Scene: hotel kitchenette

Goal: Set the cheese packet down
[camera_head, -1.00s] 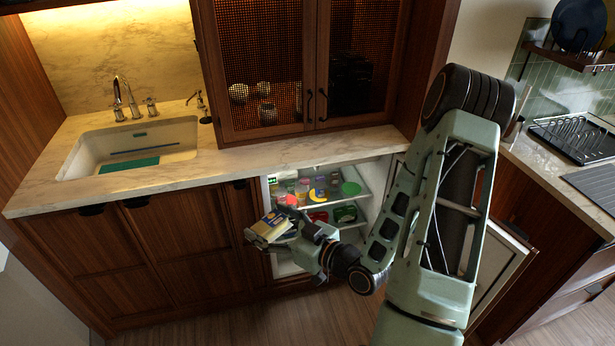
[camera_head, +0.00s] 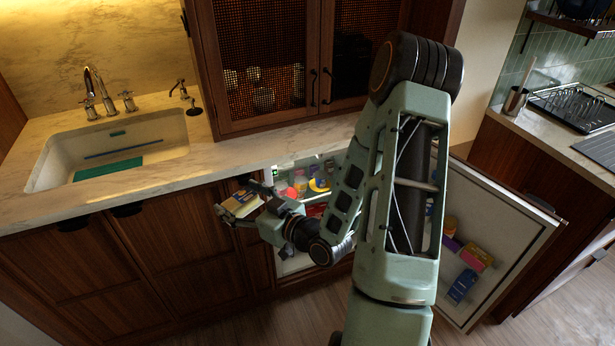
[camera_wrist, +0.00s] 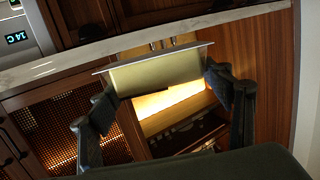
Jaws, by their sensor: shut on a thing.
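In the wrist view the packet (camera_wrist: 158,72) shows as a pale slab between the two dark fingers of my gripper (camera_wrist: 160,88). The fingers touch its two ends. The marble counter (camera_head: 160,176) runs above and behind the packet.
The open fridge (camera_head: 288,262) holds several items and is partly hidden by my arm. Its door (camera_head: 505,222) stands open on the right with packs on its shelves. The sink (camera_head: 60,155) is at the left. The counter's front strip is clear.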

